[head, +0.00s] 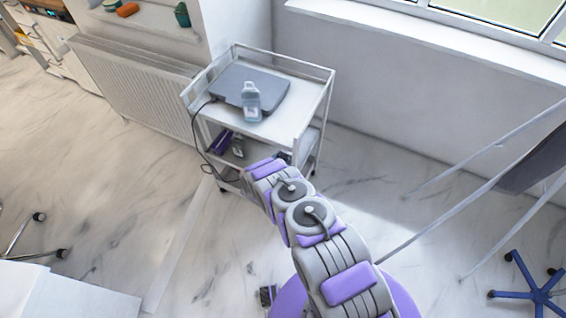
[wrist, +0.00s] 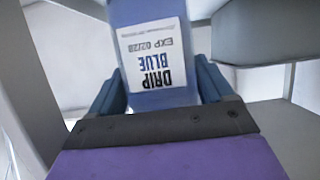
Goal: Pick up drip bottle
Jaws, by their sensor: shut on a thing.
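The bottle's ends are out of the wrist view. In the head view my arm reaches toward the front of a white cart (head: 304,122). The gripper cannot be made out clearly there, so whether the held bottle touches a shelf cannot be told.
A pale bottle (head: 251,103) stands on the cart's top by a grey flat device (head: 225,85) with a hanging cable. A dark bottle (head: 238,147) and a purple item (head: 221,141) show on the lower shelf. A radiator (head: 130,85) is left; a blue chair base (head: 530,288) is right.

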